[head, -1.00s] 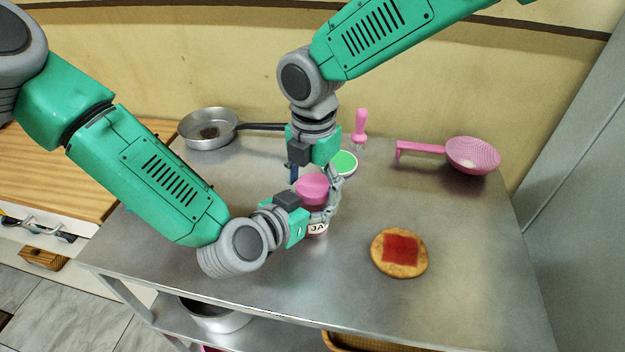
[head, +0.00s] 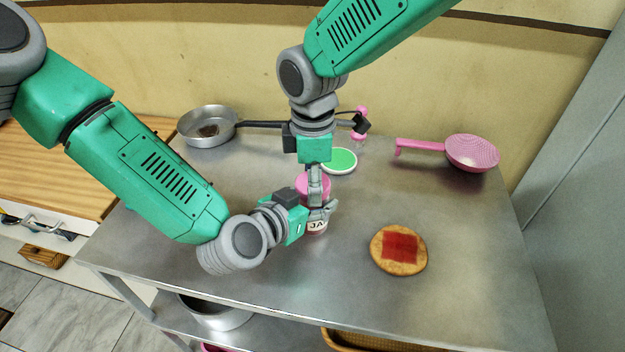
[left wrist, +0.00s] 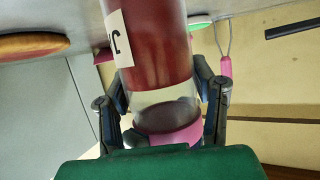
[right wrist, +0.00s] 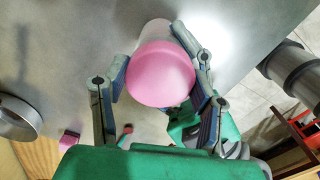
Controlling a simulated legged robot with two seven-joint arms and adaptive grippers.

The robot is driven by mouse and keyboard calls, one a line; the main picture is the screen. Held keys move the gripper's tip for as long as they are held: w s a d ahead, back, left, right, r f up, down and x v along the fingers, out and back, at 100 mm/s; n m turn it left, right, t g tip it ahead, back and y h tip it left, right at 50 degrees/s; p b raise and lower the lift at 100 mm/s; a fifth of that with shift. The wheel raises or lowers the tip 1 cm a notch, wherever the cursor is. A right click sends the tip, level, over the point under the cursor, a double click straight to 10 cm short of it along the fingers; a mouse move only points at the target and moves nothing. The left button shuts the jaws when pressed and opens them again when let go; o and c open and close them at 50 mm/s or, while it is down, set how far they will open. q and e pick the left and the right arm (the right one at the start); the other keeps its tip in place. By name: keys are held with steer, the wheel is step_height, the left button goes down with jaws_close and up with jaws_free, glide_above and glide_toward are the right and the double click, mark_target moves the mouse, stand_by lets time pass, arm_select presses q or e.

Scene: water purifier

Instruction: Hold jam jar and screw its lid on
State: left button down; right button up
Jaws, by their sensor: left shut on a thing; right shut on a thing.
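The jam jar (head: 317,227) stands upright on the metal table, dark red below with a white label and clear near its top. The pink lid (head: 313,184) sits at the jar's mouth; I cannot tell how tightly. My left gripper (head: 317,212) is shut around the jar's upper part from the left. The left wrist view shows its fingers on either side of the clear section, with the jar (left wrist: 155,45) inverted and the lid (left wrist: 178,134) partly hidden. My right gripper (head: 315,187) comes from above, shut on the lid (right wrist: 160,75), which lies between its fingers.
A slice of bread with red jam (head: 399,249) lies right of the jar. A green-topped disc (head: 340,160) lies behind it. A pan (head: 207,127), a pink-handled tool (head: 361,110) and a pink strainer (head: 471,152) are at the back. The right front is clear.

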steer(key=shift+a, duration=0.2)
steer(key=o, duration=1.3)
steer(key=shift+d, duration=0.1)
steer(key=shift+r, duration=2.3)
steer(key=shift+c, duration=0.4)
steer(key=shift+r+n, duration=0.2)
steer(key=shift+n, duration=0.4)
step_height(320, 180, up, 3)
steer(key=n, duration=0.4)
steer(key=shift+d+n, duration=0.1)
steer(key=shift+n, duration=0.2)
